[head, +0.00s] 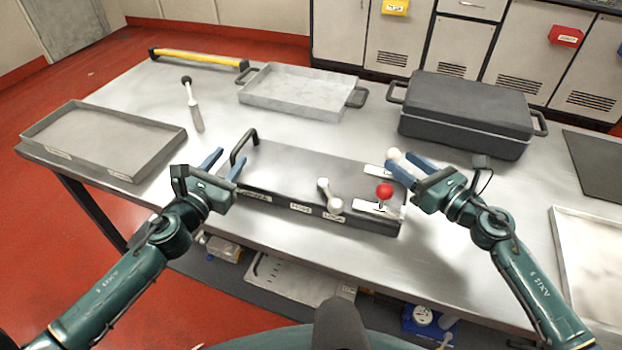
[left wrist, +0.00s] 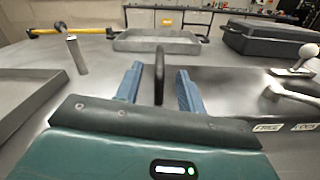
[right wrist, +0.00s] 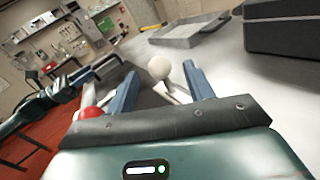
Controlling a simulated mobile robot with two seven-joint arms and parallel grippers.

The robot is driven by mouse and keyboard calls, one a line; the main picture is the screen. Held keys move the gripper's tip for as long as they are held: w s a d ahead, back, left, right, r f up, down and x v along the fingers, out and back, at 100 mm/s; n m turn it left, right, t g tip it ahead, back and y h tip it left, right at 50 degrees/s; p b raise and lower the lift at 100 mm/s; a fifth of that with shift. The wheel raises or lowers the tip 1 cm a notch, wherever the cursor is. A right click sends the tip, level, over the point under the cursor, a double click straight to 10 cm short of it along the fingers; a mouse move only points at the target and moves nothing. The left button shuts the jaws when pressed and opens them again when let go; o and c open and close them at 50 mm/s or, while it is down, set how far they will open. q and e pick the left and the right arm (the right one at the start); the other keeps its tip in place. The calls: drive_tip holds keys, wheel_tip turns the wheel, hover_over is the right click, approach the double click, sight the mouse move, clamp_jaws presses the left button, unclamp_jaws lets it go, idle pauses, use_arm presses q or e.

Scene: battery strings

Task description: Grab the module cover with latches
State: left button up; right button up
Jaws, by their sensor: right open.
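The module cover (head: 290,168) is a dark grey, flat box lying on the table. A black handle (head: 243,148) stands at its left end. At its right end are two latch plates, one with a white knob (head: 394,154), one with a red knob (head: 384,191). My left gripper (head: 229,156) is open at the handle; in the left wrist view the handle (left wrist: 159,75) stands between its fingers. My right gripper (head: 398,162) is open at the white knob, which shows between its fingers in the right wrist view (right wrist: 159,67). Contact cannot be told in either case.
A white lever (head: 328,196) sits on the cover's front part, near printed labels. A grey tray (head: 105,138) lies left, a metal tray with handles (head: 300,92) behind, and a dark case (head: 466,108) back right. A grey-handled tool (head: 193,105) stands behind the left gripper.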

sight(395, 154)
use_arm(q)
drive_tip(key=shift+x, duration=1.8)
use_arm(e)
drive_tip(key=shift+x, duration=1.9)
use_arm(q)
drive_tip(key=c, duration=0.8)
use_arm(e)
drive_tip(key=c, duration=0.8)
use_arm(q)
clamp_jaws()
use_arm(e)
clamp_jaws()
use_arm(q)
drive_tip(key=shift+r, duration=0.25)
use_arm(e)
drive_tip(key=shift+r, duration=0.25)
